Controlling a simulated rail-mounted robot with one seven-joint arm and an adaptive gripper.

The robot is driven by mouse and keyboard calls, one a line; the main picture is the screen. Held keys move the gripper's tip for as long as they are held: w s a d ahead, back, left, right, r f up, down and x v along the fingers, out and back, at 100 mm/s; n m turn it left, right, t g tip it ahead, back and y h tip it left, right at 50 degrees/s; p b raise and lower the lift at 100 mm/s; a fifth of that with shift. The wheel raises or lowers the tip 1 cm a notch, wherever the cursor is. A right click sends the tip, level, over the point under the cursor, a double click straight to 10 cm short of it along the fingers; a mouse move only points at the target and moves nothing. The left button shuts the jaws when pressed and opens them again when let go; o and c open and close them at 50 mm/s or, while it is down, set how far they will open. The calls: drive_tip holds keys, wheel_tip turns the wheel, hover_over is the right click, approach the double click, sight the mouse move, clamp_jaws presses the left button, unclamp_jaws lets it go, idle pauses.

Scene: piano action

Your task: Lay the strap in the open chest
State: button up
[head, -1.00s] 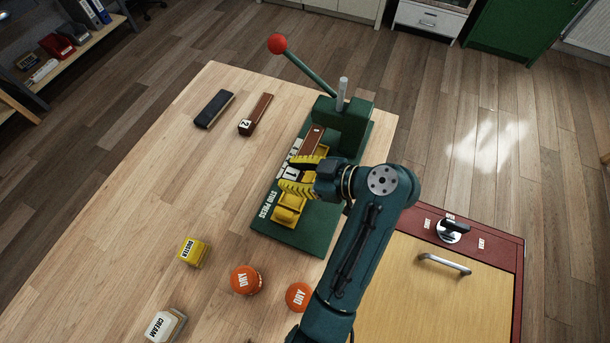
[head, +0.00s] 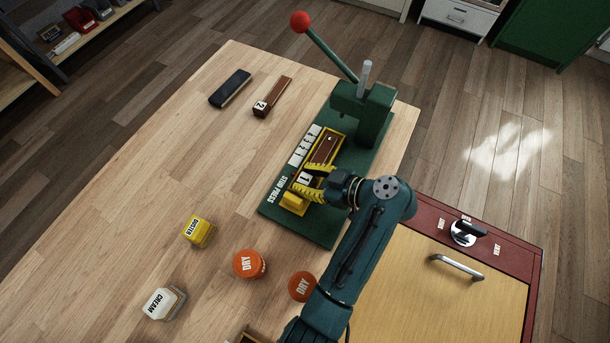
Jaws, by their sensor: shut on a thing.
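A brown strap (head: 325,152) marked 1 lies in the yellow cradle (head: 293,201) of the green stud press. My gripper (head: 311,181) has its yellow fingers at the strap's labelled near end and is shut on it. The fingers partly hide that end. Another brown strap (head: 272,97), marked 2, lies on the table to the upper left. A red-framed chest (head: 519,290) stands at the lower right. Its wooden top (head: 420,300) with a metal handle looks closed in this view, and its inside does not show.
The press's lever with a red knob (head: 300,21) rises behind my gripper. A dark bar (head: 230,88), a yellow duster block (head: 199,232), a cream jar (head: 163,303) and two orange DRY pots (head: 249,264) are on the table. The table's left middle is clear.

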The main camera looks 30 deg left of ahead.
drive_tip(key=o, duration=1.1)
drive_tip(key=r+p+v, duration=0.1)
drive_tip(key=p+v, duration=0.4)
drive_tip(key=v, duration=1.1)
drive_tip(key=w+d+r+m+t+h, duration=0.1)
drive_tip(key=w+r+m+t+h, duration=0.45)
drive_tip(key=w+t, duration=0.2)
drive_tip(key=s+d+r+m+t+h, duration=0.2)
drive_tip(key=r+m+t, duration=0.2)
drive_tip(key=r, duration=0.8)
drive_tip(key=s+d+r+m+t+h, duration=0.2)
drive_tip(key=r+m+t, duration=0.3)
drive_tip(key=r, duration=0.7)
drive_tip(key=shift+s+d+t+h, duration=0.25)
drive_tip(key=shift+t+h, duration=0.4)
drive_tip(key=shift+t, duration=0.3)
drive_tip(key=shift+o, duration=1.1)
drive_tip(key=s+d+r+m+t+h, duration=0.1)
drive_tip(key=s+r+m+t+h, duration=0.1)
drive_tip(key=s+r, duration=0.5)
drive_tip(key=shift+s+d+r+m+t+h, duration=0.3)
drive_tip(key=shift+s+r+m+t+h, duration=0.1)
drive_tip(key=shift+r+m+t, duration=0.45)
